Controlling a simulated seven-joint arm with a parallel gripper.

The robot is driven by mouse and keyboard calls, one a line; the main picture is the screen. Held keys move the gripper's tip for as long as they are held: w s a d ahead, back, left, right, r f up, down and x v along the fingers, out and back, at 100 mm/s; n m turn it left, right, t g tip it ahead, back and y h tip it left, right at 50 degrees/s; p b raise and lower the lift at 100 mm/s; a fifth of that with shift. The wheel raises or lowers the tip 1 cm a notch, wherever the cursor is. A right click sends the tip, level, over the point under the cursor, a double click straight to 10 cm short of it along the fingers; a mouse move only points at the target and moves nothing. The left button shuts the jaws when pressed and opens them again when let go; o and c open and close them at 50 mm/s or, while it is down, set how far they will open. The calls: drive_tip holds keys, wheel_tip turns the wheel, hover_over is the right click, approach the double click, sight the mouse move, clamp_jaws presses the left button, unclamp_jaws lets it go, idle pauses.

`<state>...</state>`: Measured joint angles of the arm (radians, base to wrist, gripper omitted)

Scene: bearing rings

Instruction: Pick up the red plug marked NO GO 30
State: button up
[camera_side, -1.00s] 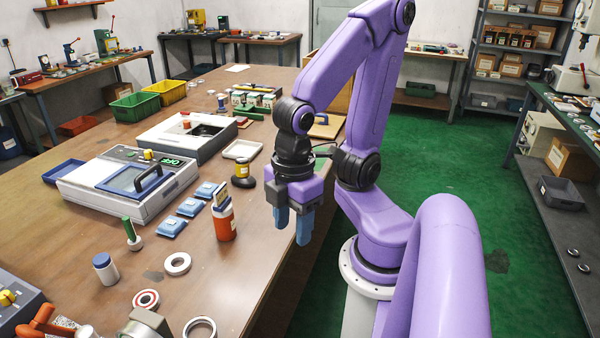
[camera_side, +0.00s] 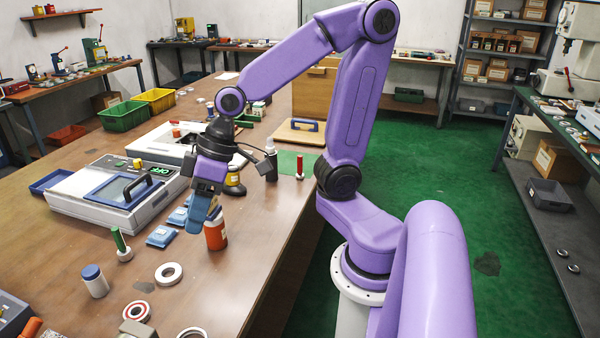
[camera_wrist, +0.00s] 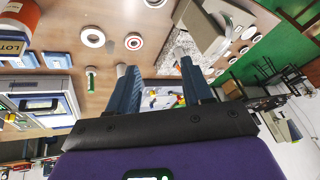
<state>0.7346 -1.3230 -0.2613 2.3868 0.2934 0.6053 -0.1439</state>
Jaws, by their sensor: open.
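A red-handled plug (camera_side: 299,166) with a pale base stands upright by a green mat, near the table's right edge in the side view. Its marking is too small to read. A similar green-handled plug (camera_side: 121,244) stands at the left; it also shows in the wrist view (camera_wrist: 91,80). I cannot pick out the red plug in the wrist view.
A white ring (camera_side: 168,273), a red-sealed bearing (camera_side: 136,311) and a blue-capped jar (camera_side: 94,281) are on the near table. Blue cases (camera_side: 162,236) and a white instrument (camera_side: 85,212) lie left of my gripper.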

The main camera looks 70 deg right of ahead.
drive_tip(key=w+d+m+t, duration=0.4)
drive_tip(key=w+d+m, duration=0.15)
drive_tip(key=w, duration=0.45)
drive_tip(key=w+d+m+t+h, duration=0.2)
drive_tip(key=w+d+m+h, duration=0.1)
drive_tip(key=d, duration=0.4)
drive_tip(key=w+d+m+t+h, duration=0.1)
drive_tip(key=w+d+m+h, duration=0.2)
drive_tip(key=d, duration=0.5)
drive_tip(key=m+g+h, duration=0.9)
drive_tip(key=m+h, duration=0.3)
hover_over(301, 161)
drive_tip(key=a, duration=1.3)
wheel_tip(301, 161, down, 18)
drive_tip(key=f, duration=0.1)
drive_tip(key=shift+n, duration=0.25)
drive_tip(key=x, duration=1.6)
drive_tip(key=shift+s+d, duration=0.15)
drive_tip(key=shift+d, duration=0.1)
